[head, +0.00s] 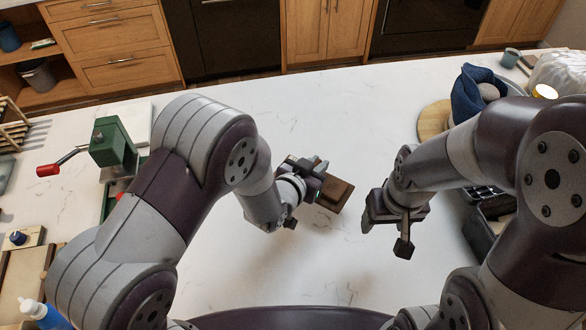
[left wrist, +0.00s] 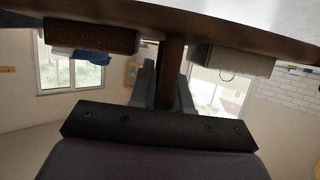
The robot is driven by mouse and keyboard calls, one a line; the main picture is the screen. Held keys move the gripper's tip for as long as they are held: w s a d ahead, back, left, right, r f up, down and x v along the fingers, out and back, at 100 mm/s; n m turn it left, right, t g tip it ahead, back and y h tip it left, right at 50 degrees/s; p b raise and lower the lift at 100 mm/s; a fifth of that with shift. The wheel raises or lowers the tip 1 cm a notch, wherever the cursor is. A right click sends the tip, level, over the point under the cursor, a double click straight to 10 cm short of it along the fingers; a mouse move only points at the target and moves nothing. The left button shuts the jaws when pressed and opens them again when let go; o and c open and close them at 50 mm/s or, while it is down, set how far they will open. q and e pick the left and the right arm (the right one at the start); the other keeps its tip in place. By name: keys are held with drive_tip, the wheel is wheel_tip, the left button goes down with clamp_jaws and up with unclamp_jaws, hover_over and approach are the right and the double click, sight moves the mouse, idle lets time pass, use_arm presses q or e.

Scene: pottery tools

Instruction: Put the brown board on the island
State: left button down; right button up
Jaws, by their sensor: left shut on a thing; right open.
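The brown board (head: 335,193) shows in the head view as a small dark brown piece at my left gripper, above or on the white island top (head: 300,110). My left gripper (head: 312,175) is shut on it and hides part of it. In the left wrist view, a brown upright piece (left wrist: 172,72) is between the two fingers of the left gripper (left wrist: 163,85). I cannot tell whether the board touches the island. My right gripper (head: 386,235) is open and empty, to the right of the board over the white top.
A green device with a red-handled crank (head: 108,145) stands at left. A blue cloth (head: 470,92) and a round wooden board (head: 434,120) are at the back right. Dark trays (head: 482,235) lie near my right arm. The middle of the top is clear.

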use_arm(q)
drive_tip(key=w+a+f, duration=0.2)
drive_tip(key=w+a+f+p, duration=0.1)
drive_tip(key=w+a, duration=0.1)
drive_tip(key=a, duration=0.1)
drive_tip(key=shift+w+f, duration=0.2)
drive_tip(key=shift+f, duration=0.5)
wheel_tip(320, 180, down, 3)
drive_tip(key=shift+s+r+p, duration=0.1)
drive_tip(key=shift+s+p, duration=0.05)
drive_tip(key=shift+p, duration=0.4)
drive_tip(key=shift+w+f, duration=0.2)
drive_tip(key=shift+f, duration=0.15)
drive_tip(key=shift+f, duration=0.1)
drive_tip(key=c, duration=1.1)
unclamp_jaws()
drive_tip(key=shift+s, duration=0.1)
